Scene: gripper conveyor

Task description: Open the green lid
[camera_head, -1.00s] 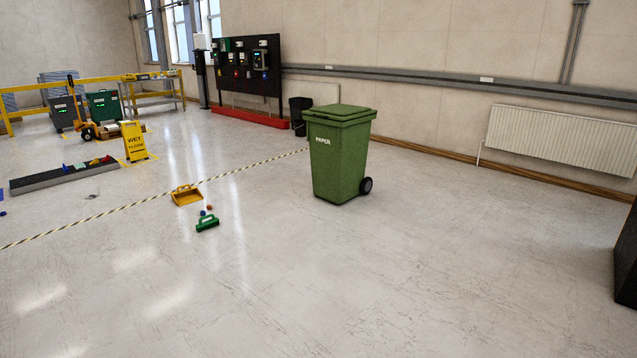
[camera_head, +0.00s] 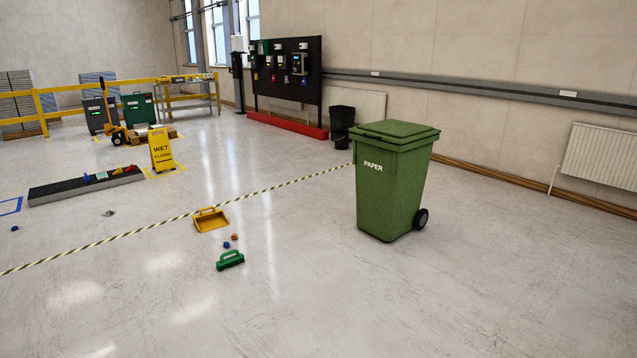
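A green wheeled bin (camera_head: 388,195) marked PAPER stands upright on the floor, right of the middle in the head view. Its green lid (camera_head: 397,132) lies shut on top. A black wheel (camera_head: 421,219) shows at its lower right. Neither of my grippers is in view.
A yellow dustpan (camera_head: 211,220), a green brush (camera_head: 230,260) and small balls (camera_head: 234,237) lie on the floor left of the bin. A striped tape line (camera_head: 130,232) crosses the floor. A yellow wet-floor sign (camera_head: 161,150) stands farther back. The floor before the bin is clear.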

